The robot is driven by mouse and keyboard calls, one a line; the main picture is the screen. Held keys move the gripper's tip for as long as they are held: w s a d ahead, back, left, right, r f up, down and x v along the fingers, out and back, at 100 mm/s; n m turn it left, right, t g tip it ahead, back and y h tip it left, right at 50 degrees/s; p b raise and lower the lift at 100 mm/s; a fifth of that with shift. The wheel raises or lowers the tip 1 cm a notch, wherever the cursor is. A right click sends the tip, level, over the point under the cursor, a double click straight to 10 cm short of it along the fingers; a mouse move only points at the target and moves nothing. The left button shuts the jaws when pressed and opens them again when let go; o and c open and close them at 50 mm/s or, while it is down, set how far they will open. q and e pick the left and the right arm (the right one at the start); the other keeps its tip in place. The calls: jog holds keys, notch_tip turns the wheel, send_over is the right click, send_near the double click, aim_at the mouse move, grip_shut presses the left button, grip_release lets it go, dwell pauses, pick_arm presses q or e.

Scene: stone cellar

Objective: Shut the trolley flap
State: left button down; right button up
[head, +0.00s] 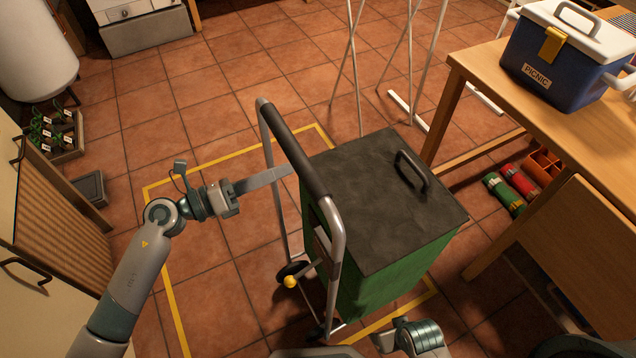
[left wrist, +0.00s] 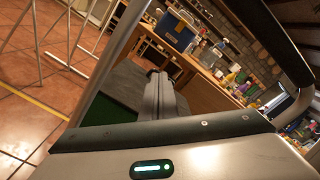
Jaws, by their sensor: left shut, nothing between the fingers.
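The trolley (head: 395,277) is a green box on wheels with a grey tubular frame. Its dark grey flap (head: 375,200), with a black handle (head: 411,169), lies flat over the box top; I see no gap along its near right edge. The flap also shows in the left wrist view (left wrist: 122,88). My left gripper (head: 287,172) is shut and empty, its fingers pointing right at the left side of the trolley, by the push bar (head: 292,150). The fingers show in the left wrist view (left wrist: 158,78) in front of the flap. My right gripper is not in view.
A wooden table (head: 490,75) bearing a blue picnic cooler (head: 560,60) stands to the right. White poles (head: 410,60) stand behind the trolley. Yellow floor tape (head: 225,165) surrounds the trolley. A cabinet (head: 50,250) is at the left. The tiled floor between is clear.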

pick_arm(q)
jog(key=b+v, duration=0.2)
jog(key=v, duration=0.7)
jog(key=shift+a, duration=0.2)
dwell(0.7)
